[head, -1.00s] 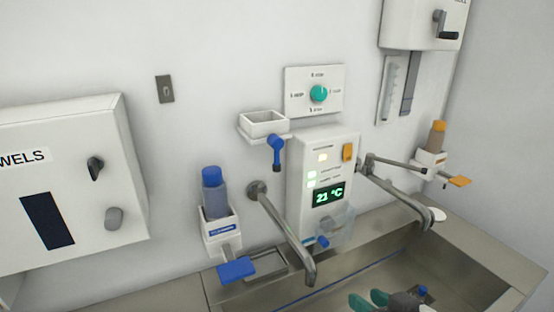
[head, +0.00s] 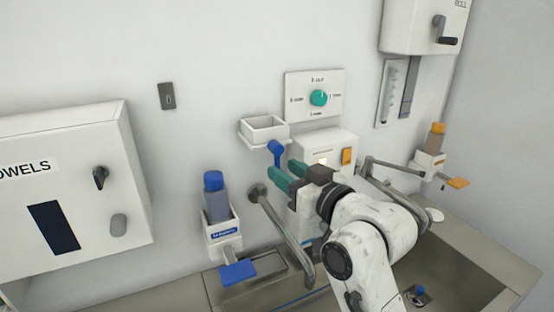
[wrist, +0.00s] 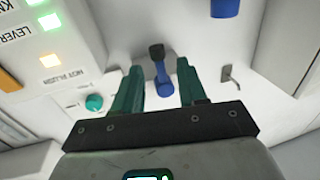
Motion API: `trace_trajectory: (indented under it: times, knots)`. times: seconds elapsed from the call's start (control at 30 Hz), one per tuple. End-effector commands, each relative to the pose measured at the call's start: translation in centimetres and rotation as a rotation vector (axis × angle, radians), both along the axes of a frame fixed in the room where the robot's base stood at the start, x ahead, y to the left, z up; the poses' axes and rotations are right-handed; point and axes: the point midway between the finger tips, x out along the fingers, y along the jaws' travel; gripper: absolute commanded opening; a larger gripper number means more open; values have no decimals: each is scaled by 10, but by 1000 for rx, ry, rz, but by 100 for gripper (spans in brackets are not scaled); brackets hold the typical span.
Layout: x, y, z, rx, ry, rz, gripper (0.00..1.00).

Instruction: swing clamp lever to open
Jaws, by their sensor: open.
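The blue clamp lever (head: 276,152) hangs below the small white tray (head: 264,128) on the wall. In the wrist view the lever (wrist: 163,86) appears between my two fingers, with a dark round end (wrist: 156,51). My gripper (head: 281,167) has teal fingers and is open. Its fingertips are just below and close to the lever in the head view. In the wrist view the fingers (wrist: 162,75) are on both sides of the lever. I cannot tell whether either touches it.
My arm covers much of the white control panel (head: 335,143). A green dial (head: 318,98) is on the wall above. A curved metal spout (head: 284,228) and a blue-capped bottle (head: 214,195) in its holder are below left. The sink (head: 460,270) is below right.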

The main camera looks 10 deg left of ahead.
Motion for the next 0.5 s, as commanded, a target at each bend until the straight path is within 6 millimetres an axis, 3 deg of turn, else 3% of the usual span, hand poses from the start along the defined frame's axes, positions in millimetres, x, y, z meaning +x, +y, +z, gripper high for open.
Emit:
trace_trajectory:
  times: [0.2, 0.5]
  knots:
    - [20, 21, 1, -1, 0, 1, 41]
    - [27, 28, 0, 0, 0, -1, 41]
